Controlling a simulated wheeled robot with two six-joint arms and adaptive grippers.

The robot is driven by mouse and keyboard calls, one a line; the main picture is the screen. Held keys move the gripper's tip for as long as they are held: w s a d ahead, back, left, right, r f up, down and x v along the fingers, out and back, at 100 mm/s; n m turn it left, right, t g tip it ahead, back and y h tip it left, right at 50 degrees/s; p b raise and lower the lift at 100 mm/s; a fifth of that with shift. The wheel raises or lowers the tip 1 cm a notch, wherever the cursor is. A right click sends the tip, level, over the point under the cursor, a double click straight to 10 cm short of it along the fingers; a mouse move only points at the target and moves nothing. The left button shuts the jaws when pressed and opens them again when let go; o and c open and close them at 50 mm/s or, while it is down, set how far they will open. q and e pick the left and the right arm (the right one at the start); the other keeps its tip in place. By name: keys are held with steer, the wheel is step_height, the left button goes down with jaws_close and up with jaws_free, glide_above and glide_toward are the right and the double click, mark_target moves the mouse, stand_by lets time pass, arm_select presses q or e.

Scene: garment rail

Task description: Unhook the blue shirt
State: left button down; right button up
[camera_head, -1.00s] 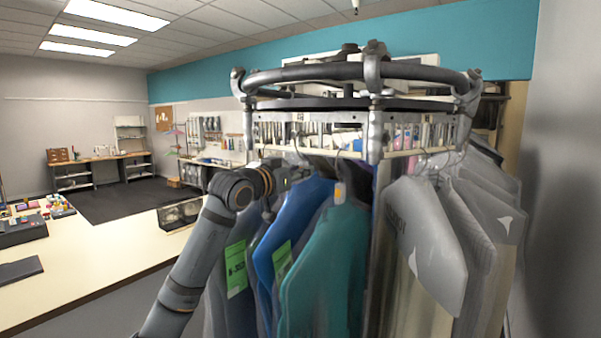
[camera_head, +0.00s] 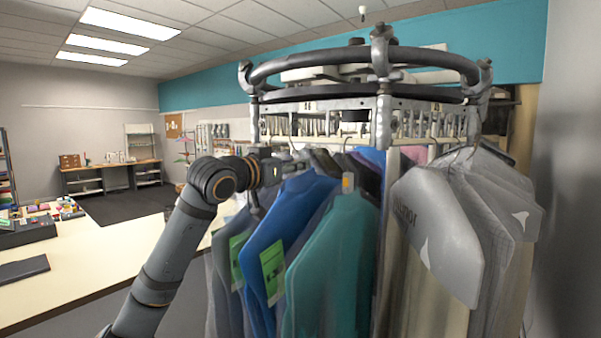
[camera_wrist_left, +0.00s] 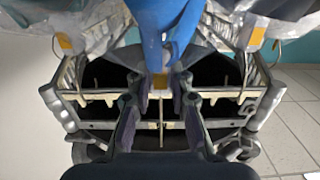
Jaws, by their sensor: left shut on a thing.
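The blue shirt (camera_head: 285,225) hangs on the near left side of the round rail (camera_head: 330,90), between a grey-blue garment and a teal shirt (camera_head: 335,245). It has a green tag on its sleeve. My left gripper (camera_head: 292,167) is at its collar, shut on its hanger. In the left wrist view, the blue cloth (camera_wrist_left: 165,30) comes down from the top to an orange tag, and the thin hanger hook (camera_wrist_left: 161,112) stands between my gripper's fingers (camera_wrist_left: 160,112). Whether the hook still touches the rail cannot be told. My right gripper is not in view.
Grey-white shirts in clear covers (camera_head: 445,225) hang to the right. Several garments crowd close on both sides. A long pale table (camera_head: 90,265) stands at the left. There is open room left of the rail, above the table.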

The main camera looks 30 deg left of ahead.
arm_select(q)
steer(key=shift+s+a+f+b, duration=0.1)
steer(key=shift+s+b, duration=0.3)
steer(key=shift+s, duration=0.4)
steer(key=shift+s+b, duration=0.1)
steer(key=shift+b, duration=0.2)
steer(key=s+a+b, duration=0.2)
steer(key=s+b, duration=1.1)
steer(key=s, duration=1.4)
steer(key=shift+s+a, duration=0.15)
steer(key=shift+s, duration=0.15)
